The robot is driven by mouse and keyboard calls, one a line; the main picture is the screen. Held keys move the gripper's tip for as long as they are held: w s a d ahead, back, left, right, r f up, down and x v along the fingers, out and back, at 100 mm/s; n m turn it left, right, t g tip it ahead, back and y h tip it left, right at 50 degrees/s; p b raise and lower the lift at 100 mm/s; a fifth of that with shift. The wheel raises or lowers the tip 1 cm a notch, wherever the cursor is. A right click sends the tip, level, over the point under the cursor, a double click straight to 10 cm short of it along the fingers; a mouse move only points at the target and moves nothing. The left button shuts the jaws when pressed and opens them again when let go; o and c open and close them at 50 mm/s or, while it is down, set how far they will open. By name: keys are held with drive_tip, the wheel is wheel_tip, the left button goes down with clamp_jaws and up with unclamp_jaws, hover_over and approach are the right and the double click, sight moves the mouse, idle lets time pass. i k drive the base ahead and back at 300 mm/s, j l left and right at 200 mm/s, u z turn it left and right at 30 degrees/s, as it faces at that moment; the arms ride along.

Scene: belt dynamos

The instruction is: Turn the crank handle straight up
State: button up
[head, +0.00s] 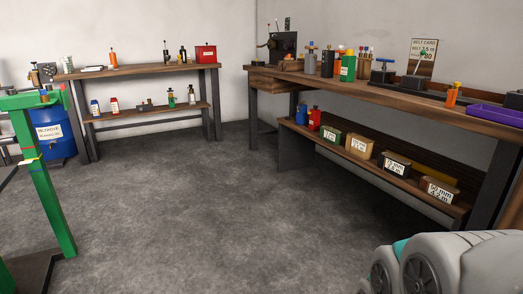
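A dark machine (284,44) stands at the far left end of the right-hand workbench (374,86). A thin arm sticks out from its left side, and thin rods rise near it. They are too small to tell whether one is the crank handle or how it is turned. Another small dark device with a round part (47,71) sits at the left end of the back bench (140,71); I cannot tell if it has a crank. My gripper does not show; only grey, rounded parts of my own body show at the lower right.
A green post stand (47,195) rises at the left, with a blue drum (58,143) behind it. Labelled boxes (359,146) line the right bench's lower shelf. Bottles, a belt card (422,57) and a purple tray (497,115) are on top. The middle floor is clear.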

sight(271, 44)
drive_tip(key=i+j+u, duration=0.3)
drive_tip(key=i, duration=0.35)
drive_tip(key=i+j+u, duration=0.3)
drive_tip(key=i, duration=0.35)
drive_tip(key=i+u, duration=0.3)
drive_tip(key=i, duration=2.45)
drive_tip(key=i+z, duration=0.25)
drive_tip(key=i, duration=0.25)
drive_tip(key=i+j+z, duration=0.25)
drive_tip(key=i, duration=0.25)
drive_tip(key=i+j+z, duration=0.25)
drive_tip(key=i, duration=0.25)
drive_tip(key=i+j+z, duration=0.25)
drive_tip(key=i, duration=0.25)
drive_tip(key=i+j+z, duration=0.65)
drive_tip(key=j+z, duration=0.2)
drive_tip(key=i+j+z, duration=0.15)
drive_tip(key=j+z, duration=0.15)
drive_tip(key=i+j+z, duration=0.1)
drive_tip(key=j+z, duration=0.45)
drive_tip(key=j, duration=0.2)
drive_tip(key=j+z, duration=0.3)
drive_tip(key=i+j+z, duration=0.25)
drive_tip(key=z, duration=0.2)
drive_tip(key=u, duration=0.35)
drive_tip(key=z, duration=0.4)
